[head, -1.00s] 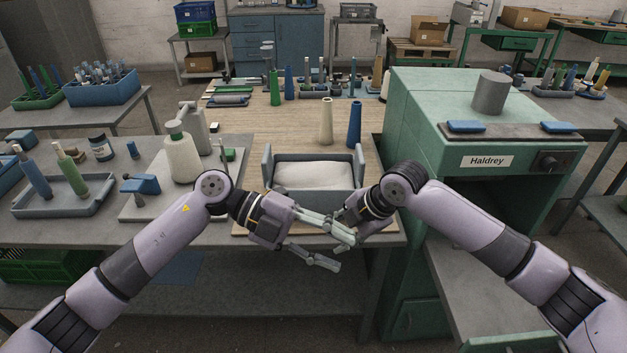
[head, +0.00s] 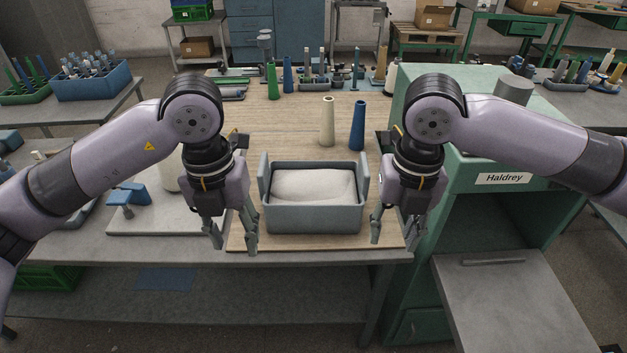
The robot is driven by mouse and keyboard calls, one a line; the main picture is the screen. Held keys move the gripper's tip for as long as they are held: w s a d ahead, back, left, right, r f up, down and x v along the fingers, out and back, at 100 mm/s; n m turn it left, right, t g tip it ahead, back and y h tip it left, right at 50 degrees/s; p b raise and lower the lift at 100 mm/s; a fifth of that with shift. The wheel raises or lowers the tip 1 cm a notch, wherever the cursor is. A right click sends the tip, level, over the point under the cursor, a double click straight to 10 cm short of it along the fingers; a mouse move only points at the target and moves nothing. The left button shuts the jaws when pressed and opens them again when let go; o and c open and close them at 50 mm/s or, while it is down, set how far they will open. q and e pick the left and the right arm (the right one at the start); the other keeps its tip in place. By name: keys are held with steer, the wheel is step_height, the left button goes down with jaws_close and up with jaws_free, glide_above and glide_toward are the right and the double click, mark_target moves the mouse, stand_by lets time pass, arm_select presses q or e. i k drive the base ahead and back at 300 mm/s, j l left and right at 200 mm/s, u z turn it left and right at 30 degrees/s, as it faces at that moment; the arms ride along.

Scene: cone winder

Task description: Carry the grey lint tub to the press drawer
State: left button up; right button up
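The grey lint tub (head: 312,219) stands on the wooden board at the front of the table, filled with white lint, with a raised upright plate at its left and right ends. My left gripper (head: 234,242) points down just left of the tub, fingers apart and empty. My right gripper (head: 396,236) points down just right of it, fingers apart and empty. Neither visibly touches the tub. The green press (head: 462,205), labelled Haldrey, stands to the right. A flat grey drawer panel (head: 515,305) juts out low at its front, below a dark opening.
A cream cone (head: 327,122) and a blue cone (head: 357,125) stand on the board behind the tub. A blue clamp-like piece (head: 128,196) lies on a pale plate at left. My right arm crosses in front of the press top.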

mark_target(512, 303)
steer(key=i, duration=1.15)
